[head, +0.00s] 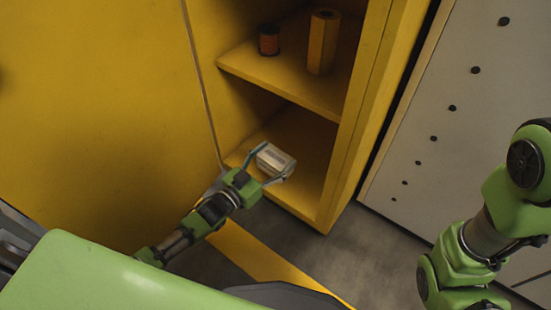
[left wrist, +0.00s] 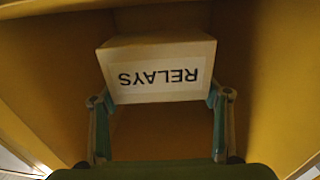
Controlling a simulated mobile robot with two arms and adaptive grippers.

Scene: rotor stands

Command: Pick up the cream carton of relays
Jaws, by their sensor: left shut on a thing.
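The cream carton of relays (head: 276,160) is at the lower shelf of the yellow cabinet, near its front edge. In the left wrist view the carton (left wrist: 158,58) shows its RELAYS label upside down. My left gripper (head: 267,164) is shut on the carton, with a finger at each side; the fingers also flank it in the left wrist view (left wrist: 160,115). I cannot tell whether the carton touches the shelf. My right arm shows at the right of the head view, but its gripper is out of frame.
The lower shelf (head: 310,190) is otherwise bare where visible. On the shelf above stand an orange-red spool (head: 268,40) and a tall yellow box (head: 322,42). The cabinet's side wall (head: 365,110) rises right of the carton. A grey panel with dark holes (head: 450,100) stands further right.

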